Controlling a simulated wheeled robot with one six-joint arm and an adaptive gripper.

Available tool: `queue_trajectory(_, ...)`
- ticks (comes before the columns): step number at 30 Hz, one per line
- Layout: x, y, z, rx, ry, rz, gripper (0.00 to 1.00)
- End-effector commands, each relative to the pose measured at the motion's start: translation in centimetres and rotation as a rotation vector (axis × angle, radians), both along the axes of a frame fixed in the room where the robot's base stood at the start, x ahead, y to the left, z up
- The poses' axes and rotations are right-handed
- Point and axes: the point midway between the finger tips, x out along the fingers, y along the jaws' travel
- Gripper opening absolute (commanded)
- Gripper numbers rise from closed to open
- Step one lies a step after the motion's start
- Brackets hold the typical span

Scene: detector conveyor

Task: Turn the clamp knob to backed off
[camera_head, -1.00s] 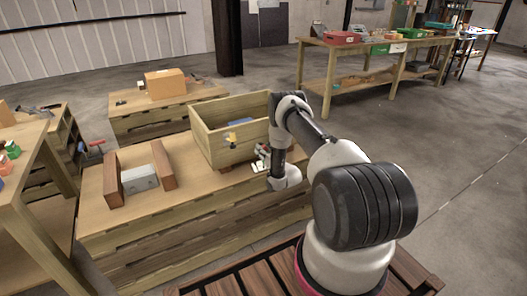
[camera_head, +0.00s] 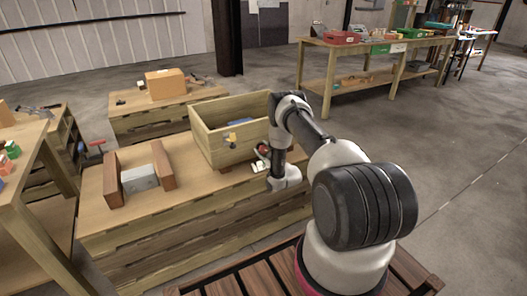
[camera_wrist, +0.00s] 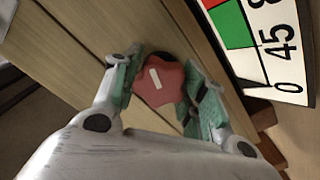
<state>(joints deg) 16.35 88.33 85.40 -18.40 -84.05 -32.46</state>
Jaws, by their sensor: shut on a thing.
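The clamp knob (camera_wrist: 158,84) is a red, lobed knob with a white mark line on its face, in the middle of the wrist view. My gripper (camera_wrist: 164,92) has its green-padded fingers on either side of the knob and is shut on it. A white dial plate (camera_wrist: 285,45) with green and red patches and black numbers, 0 and 45 readable, lies to the right of the knob. The knob is mounted on a wooden board face (camera_wrist: 65,42). In the head view the end of my arm is at the right front corner of an open wooden box (camera_head: 205,150).
A grey block (camera_head: 141,178) stands between two brown wooden blocks on the left of the same bench (camera_head: 195,185). A small yellow item (camera_head: 231,137) sits on the box front. Another bench (camera_head: 375,48) with bins stands far back, with open floor before it.

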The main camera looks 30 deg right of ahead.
Motion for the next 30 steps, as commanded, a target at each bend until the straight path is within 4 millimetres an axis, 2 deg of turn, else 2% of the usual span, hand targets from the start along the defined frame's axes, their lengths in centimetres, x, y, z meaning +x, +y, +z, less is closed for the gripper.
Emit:
queue_trajectory(6, -0.02, 0.02, -0.03, -0.164, -0.006, 0.0, 0.18)
queue_trajectory(15, -0.03, 0.04, -0.04, -0.309, -0.01, 0.001, 0.18)
queue_trajectory(30, -0.03, 0.06, -0.07, -0.358, -0.012, 0.001, 0.18)
